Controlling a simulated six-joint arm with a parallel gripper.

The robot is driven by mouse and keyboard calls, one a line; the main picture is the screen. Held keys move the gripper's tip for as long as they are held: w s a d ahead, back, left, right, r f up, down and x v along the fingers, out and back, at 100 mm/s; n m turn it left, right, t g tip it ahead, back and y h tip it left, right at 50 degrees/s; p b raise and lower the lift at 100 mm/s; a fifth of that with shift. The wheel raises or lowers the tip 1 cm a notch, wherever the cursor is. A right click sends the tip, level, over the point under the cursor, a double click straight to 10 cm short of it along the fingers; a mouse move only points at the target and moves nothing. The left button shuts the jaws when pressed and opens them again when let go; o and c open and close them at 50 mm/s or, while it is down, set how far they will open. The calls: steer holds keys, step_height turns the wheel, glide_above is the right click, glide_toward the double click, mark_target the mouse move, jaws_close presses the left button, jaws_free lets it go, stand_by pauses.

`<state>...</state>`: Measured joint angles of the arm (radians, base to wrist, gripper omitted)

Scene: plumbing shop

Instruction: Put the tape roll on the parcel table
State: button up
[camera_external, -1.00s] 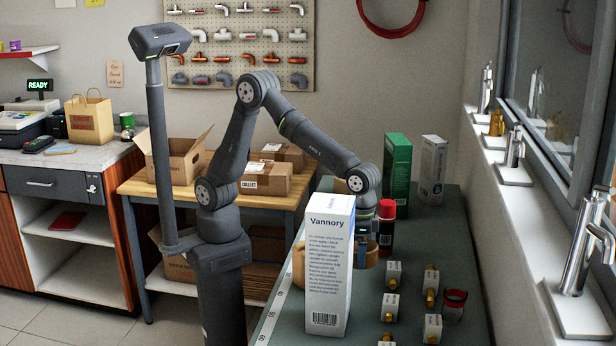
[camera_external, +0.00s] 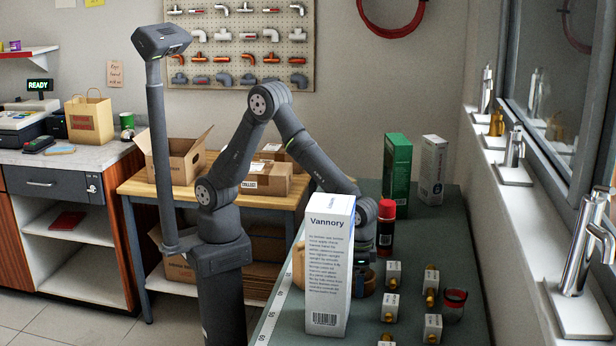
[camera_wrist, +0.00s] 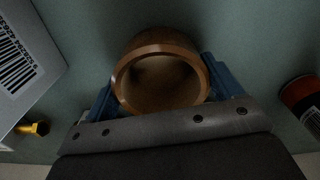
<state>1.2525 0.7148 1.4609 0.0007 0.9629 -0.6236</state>
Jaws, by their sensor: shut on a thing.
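The tape roll (camera_wrist: 160,47) is a brown ring in the wrist view, between the blue fingers of my gripper (camera_wrist: 160,85), which are shut on it. In the external view a tan edge of the roll (camera_external: 298,266) shows beside the white Vannory box (camera_external: 325,265), which hides most of it. The gripper is also largely hidden behind that box there, low over the green-grey counter. The parcel table (camera_external: 133,186) is the wooden table to the left, behind my arm, with cardboard boxes on it.
An open carton (camera_external: 180,160) and closed parcels (camera_external: 265,178) stand on the parcel table. A red-capped can (camera_external: 387,228), a green box (camera_external: 397,170) and several small fittings (camera_external: 391,273) stand near the gripper on the counter. The parcel table's front left looks clear.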

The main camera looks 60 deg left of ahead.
steer(key=o, duration=0.9)
steer(key=shift+f, duration=0.1)
step_height(320, 180, up, 12)
steer(key=shift+r, duration=0.2)
